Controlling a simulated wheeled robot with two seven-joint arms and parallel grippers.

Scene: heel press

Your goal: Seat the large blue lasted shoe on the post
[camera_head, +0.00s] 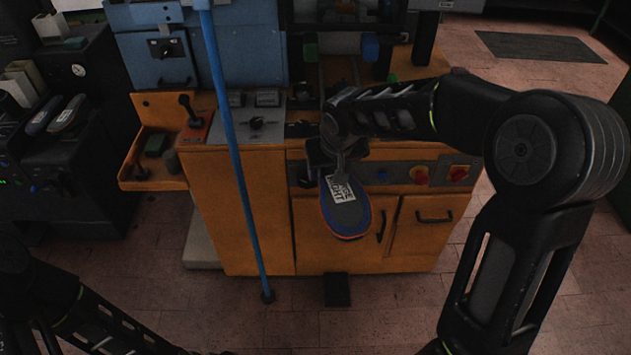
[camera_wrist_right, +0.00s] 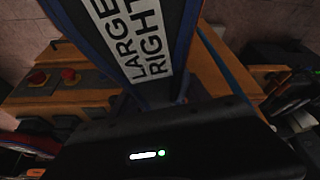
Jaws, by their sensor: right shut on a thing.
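A dark blue shoe (camera_head: 345,215) with an orange-red edge and a white label hangs in front of the orange press cabinet, its sole side toward the head camera. The label (camera_wrist_right: 138,38) reads "LARGE RIGHT" in the right wrist view. My right gripper (camera_head: 340,166) is shut on the shoe at its upper end, and the shoe's free end points down toward the floor. The post cannot be made out clearly; my right forearm covers part of the machine's working area. My left arm enters at the lower left, but its gripper is out of view.
The press cabinet (camera_head: 240,215) has red and yellow buttons (camera_head: 419,174) on its front and a lever (camera_head: 190,110) at left. A thin blue pole (camera_head: 236,160) stands before it. Two other shoes (camera_head: 55,114) lie on a dark machine at left. Green and blue pads (camera_head: 370,47) sit higher up.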

